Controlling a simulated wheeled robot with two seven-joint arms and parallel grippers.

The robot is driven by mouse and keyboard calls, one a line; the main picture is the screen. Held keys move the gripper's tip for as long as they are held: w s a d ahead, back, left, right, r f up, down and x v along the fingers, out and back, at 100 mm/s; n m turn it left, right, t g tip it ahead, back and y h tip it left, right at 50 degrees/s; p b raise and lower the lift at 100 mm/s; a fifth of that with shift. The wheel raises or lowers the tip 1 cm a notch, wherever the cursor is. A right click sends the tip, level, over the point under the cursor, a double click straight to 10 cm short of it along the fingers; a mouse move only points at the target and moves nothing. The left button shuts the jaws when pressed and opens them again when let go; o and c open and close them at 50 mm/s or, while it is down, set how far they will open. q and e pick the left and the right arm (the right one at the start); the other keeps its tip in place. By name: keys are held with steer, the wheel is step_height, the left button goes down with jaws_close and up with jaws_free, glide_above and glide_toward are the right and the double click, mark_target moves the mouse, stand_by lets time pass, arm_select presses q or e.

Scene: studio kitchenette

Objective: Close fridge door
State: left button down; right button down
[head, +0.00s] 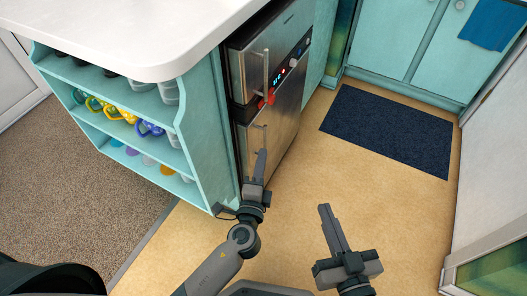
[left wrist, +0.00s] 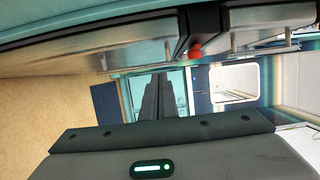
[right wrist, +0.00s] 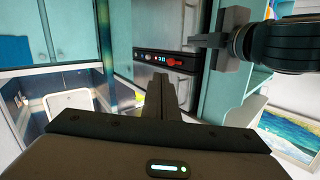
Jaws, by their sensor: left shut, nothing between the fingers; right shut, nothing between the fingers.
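The fridge is the steel-fronted unit under the white counter in the head view. Its upper door (head: 282,42) and lower door (head: 285,118) carry bar handles near their left edge, with a dark control panel between them. Both fronts look roughly flush, and no interior shows. It also shows in the right wrist view, with the lit panel (right wrist: 160,59) and a red knob. My left gripper (head: 262,153) is shut and empty, in front of the lower door by its handle; contact cannot be told. My right gripper (head: 325,208) is shut and empty over open floor, right of the fridge.
A teal open shelf (head: 200,150) with mugs stands left of the fridge under the white counter (head: 130,30). A dark blue mat (head: 388,130) lies on the tan floor (head: 300,190). Teal cabinets (head: 400,35) with a blue towel stand behind; a white unit stands right.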

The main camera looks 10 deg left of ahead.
arm_select(q)
steer(key=s, duration=0.5)
steer(key=shift+s+a, duration=0.2)
steer(key=shift+s, duration=0.05)
arm_select(e)
steer(key=shift+a+r+t, duration=0.25)
steer(key=shift+r+t, duration=0.35)
steer(key=shift+r, duration=0.4)
